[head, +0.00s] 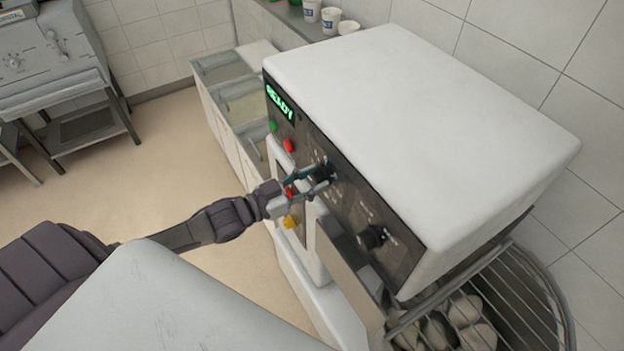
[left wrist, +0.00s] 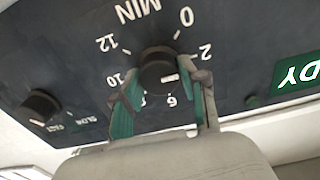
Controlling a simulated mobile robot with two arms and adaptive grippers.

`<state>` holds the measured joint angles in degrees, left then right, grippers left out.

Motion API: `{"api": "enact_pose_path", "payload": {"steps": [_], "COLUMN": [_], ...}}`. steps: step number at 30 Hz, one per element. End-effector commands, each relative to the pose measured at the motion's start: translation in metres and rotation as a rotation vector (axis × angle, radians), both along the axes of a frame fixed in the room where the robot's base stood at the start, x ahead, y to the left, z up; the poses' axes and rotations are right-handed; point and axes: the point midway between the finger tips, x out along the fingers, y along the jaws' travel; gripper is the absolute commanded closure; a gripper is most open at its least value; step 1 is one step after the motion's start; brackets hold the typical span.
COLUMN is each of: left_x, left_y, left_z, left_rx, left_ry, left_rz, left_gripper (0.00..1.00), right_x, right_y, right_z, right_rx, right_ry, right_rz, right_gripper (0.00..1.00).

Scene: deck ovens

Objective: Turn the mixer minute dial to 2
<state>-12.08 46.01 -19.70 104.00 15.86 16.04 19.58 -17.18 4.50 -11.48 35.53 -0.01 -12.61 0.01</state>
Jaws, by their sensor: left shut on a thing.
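The minute dial (head: 326,170) is a black round knob on the mixer's dark control panel (head: 345,200). In the left wrist view the dial (left wrist: 158,68) sits under the word MIN, with numbers around it. My right gripper is not in view.
A second knob (head: 373,236) marked slow and fast sits lower on the panel. A green READY display (head: 280,104) and coloured buttons (head: 289,145) are near. A wire guard (head: 500,290) projects below the white mixer head (head: 420,120). Open floor (head: 160,160) lies left.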

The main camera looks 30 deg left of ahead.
Motion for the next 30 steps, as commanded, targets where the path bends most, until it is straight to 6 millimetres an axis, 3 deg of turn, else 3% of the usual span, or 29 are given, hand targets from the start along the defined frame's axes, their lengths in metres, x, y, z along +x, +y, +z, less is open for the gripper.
{"api": "enact_pose_path", "payload": {"steps": [16, 17, 21, 30], "left_x": [-0.0006, -0.0006, -0.0005, -0.0006], "left_y": [0.0, 0.0, 0.0, 0.0003], "left_z": [-0.0018, -0.0018, -0.0014, -0.0006], "left_rx": [-0.022, -0.022, -0.023, -0.023], "left_ry": [0.018, 0.018, 0.017, 0.015], "left_rz": [0.0, 0.0, 0.0, 0.0], "left_gripper": [0.92, 0.56, 0.33, 0.32], "right_x": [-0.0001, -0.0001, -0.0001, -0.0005], "right_y": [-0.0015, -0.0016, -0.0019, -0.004], "right_z": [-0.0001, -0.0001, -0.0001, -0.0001], "right_rx": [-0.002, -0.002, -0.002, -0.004], "right_ry": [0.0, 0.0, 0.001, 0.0], "right_rz": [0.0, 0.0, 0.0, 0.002], "right_gripper": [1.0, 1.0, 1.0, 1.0]}}
